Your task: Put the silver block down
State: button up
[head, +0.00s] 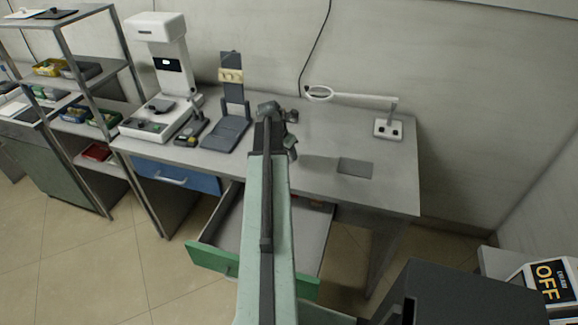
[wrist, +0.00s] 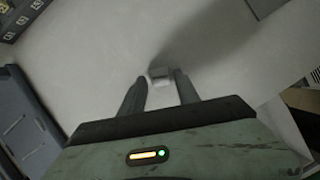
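The silver block (wrist: 160,73) is a small grey piece between the tips of my two dark fingers in the wrist view. My gripper (wrist: 161,80) has one finger close on each side of it and appears shut on it. In the head view my gripper (head: 290,148) is over the middle of the grey desk (head: 390,195); the block is hidden there behind my arm. Whether the block touches the desk top I cannot tell. A dark grey square patch (head: 355,167) lies on the desk to the right of my gripper.
A phone-like dark stand (head: 226,133) and a white instrument (head: 160,60) stand on the left of the desk. A ring lamp (head: 388,128) stands at the back right. A green-fronted drawer (head: 212,258) is open below. The desk's right side is mostly clear.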

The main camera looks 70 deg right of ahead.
jog(key=shift+b+x, duration=0.35)
jog(key=shift+x, duration=0.65)
jog(key=shift+r, duration=0.15)
grip_shut()
